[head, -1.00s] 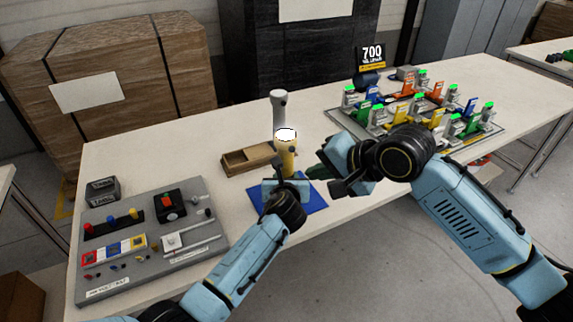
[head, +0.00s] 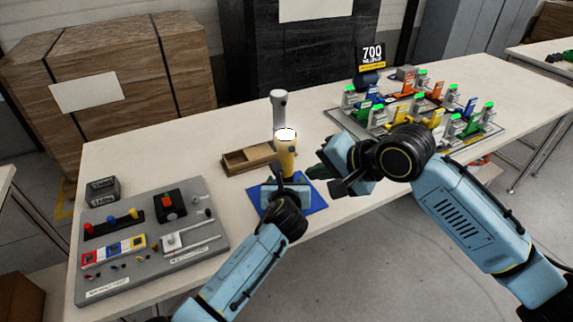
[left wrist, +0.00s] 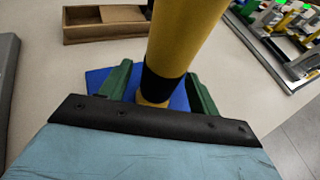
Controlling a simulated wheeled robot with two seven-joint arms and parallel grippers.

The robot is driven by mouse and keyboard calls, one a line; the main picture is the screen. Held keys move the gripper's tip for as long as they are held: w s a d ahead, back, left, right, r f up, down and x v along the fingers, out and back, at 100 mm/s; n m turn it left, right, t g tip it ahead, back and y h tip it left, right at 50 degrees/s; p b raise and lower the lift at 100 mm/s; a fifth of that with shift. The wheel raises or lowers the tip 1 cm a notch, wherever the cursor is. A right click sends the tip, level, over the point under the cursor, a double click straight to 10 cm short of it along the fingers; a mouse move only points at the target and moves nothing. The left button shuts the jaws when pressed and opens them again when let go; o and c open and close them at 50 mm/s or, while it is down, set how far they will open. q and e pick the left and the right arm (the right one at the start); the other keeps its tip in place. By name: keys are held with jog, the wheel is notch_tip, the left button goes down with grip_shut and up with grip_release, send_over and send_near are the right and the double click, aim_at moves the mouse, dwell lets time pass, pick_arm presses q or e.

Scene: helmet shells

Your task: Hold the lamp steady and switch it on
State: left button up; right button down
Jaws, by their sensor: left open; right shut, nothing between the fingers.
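The lamp has a yellow body (head: 287,158) with a bright white oval at its top, and stands over a blue mat (head: 318,198). A grey post with a rounded head (head: 278,108) rises right behind it; I cannot tell whether they are joined. In the left wrist view the yellow body (left wrist: 182,42) has a black band low down. My left gripper (head: 284,186) is low at the lamp; its green fingers (left wrist: 158,88) are open, one on each side of the body, with gaps. My right gripper (head: 332,172) is shut and empty, right of the lamp; its fingertips are partly hidden.
A wooden tray (head: 232,168) lies behind left of the lamp. A grey board with switches and coloured parts (head: 150,262) fills the left of the table. A rack of coloured clamp-like parts (head: 400,132) stands at the back right. Bare table (head: 150,160) lies at the back left.

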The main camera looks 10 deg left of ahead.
pick_arm(q)
jog(key=p+v, duration=0.7)
jog(key=v, duration=0.8)
jog(key=shift+s, duration=0.45)
jog(key=shift+r, duration=0.1)
jog(key=p+v, duration=0.7)
jog(key=v, duration=0.2)
dwell(0.4)
